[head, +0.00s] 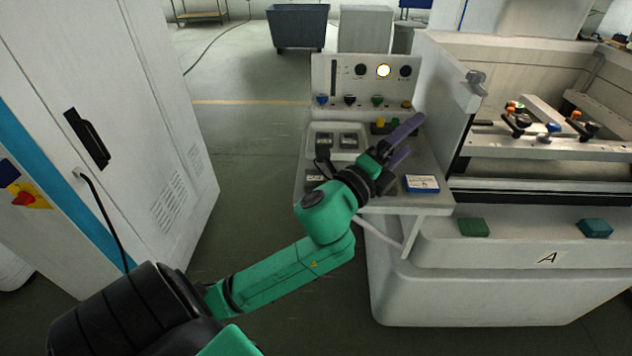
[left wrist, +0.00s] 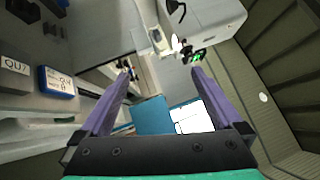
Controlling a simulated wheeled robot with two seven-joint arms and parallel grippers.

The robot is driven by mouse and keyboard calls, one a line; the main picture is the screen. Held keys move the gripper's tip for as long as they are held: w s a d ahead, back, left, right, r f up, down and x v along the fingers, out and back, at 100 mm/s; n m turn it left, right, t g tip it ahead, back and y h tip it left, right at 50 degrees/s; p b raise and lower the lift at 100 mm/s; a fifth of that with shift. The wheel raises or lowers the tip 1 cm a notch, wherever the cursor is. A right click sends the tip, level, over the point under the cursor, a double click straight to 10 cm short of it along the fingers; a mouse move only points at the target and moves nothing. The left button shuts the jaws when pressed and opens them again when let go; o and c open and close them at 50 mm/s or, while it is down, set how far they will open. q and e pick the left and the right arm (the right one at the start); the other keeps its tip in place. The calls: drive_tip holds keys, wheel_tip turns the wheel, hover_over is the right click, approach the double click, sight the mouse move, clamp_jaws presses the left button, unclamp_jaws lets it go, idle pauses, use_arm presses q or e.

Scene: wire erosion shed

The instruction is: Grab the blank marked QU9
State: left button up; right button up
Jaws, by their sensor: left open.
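My left gripper (head: 408,138) is open, its purple fingers spread above the control console. In the left wrist view the gripper (left wrist: 161,74) has nothing between its fingers. A white label (left wrist: 15,65) at the left edge of that view seems to read QU7, but the last character is unsure. A labelled dark piece (head: 315,179) lies at the console's front left, partly near my wrist. Two dark grey blocks, one left (head: 323,140) and one right (head: 349,141), sit in a pale tray; I cannot read marks on them. I cannot make out QU9 anywhere. My right gripper is out of view.
A blue-edged labelled box (head: 421,184) lies on the console right of my gripper. A panel with knobs and a lit lamp (head: 383,71) stands behind. The machine (head: 470,280) is at right, with green (head: 473,227) and teal (head: 595,228) blocks. A cabinet (head: 110,120) stands left.

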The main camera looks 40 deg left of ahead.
use_arm(q)
drive_tip(key=s+d+r+m+h, duration=0.2)
drive_tip(key=d+r+m+h, duration=0.55)
drive_tip(key=m, duration=0.45)
drive_tip(key=s+d+m+g+h, duration=0.4)
drive_tip(key=d+m+g+h, duration=0.25)
drive_tip(key=m, duration=0.55)
drive_tip(key=m+g+y, duration=0.9)
drive_tip(key=m+y, duration=0.9)
drive_tip(key=y, duration=0.3)
approach(315, 178)
drive_tip(key=p+x, duration=0.3)
drive_tip(key=x, duration=0.4)
drive_tip(key=shift+f+p, duration=0.35)
drive_tip(key=shift+p, duration=0.05)
drive_tip(key=shift+w+a+f, duration=0.15)
drive_tip(key=shift+w+f, duration=0.05)
drive_tip(key=shift+f, duration=0.15)
drive_tip(key=c, duration=1.6)
drive_tip(key=shift+r, duration=0.15)
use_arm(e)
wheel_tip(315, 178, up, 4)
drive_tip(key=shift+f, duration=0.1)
